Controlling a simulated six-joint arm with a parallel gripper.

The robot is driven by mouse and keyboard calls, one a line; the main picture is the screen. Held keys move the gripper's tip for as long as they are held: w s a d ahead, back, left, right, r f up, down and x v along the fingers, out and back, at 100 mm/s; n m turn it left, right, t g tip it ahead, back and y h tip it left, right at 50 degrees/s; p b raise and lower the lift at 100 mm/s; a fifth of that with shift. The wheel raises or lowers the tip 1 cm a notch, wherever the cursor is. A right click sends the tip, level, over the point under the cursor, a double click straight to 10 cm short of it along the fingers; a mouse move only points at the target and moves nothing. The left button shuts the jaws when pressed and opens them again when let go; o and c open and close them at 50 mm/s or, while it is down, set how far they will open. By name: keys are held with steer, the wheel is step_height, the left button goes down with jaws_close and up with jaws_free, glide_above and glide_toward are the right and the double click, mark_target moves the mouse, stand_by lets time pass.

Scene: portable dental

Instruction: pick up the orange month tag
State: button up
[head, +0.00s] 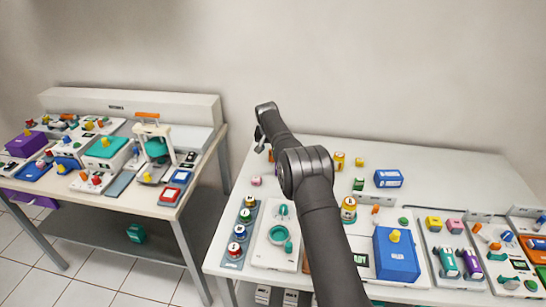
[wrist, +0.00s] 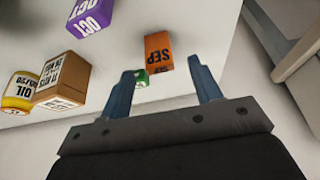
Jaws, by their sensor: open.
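The orange month tag (wrist: 158,50) is a small block marked SEP, standing on the white table top in the wrist view. It lies between and just beyond the tips of my open gripper (wrist: 160,66), which holds nothing. A green tag (wrist: 142,78) shows partly behind my gripper, close to the orange one. In the head view, my gripper (head: 260,136) is over the back left of the right table, and my arm hides much of that spot.
A purple OCT block (wrist: 90,17), a brown block (wrist: 62,82) and a yellow can (wrist: 18,92) stand left in the wrist view. The table edge is near on the right. In the head view, a blue box (head: 396,254) and several devices fill the table's front.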

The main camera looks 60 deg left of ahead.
steer(key=shift+x, duration=2.8)
steer(key=shift+c, duration=0.2)
steer(key=c, duration=1)
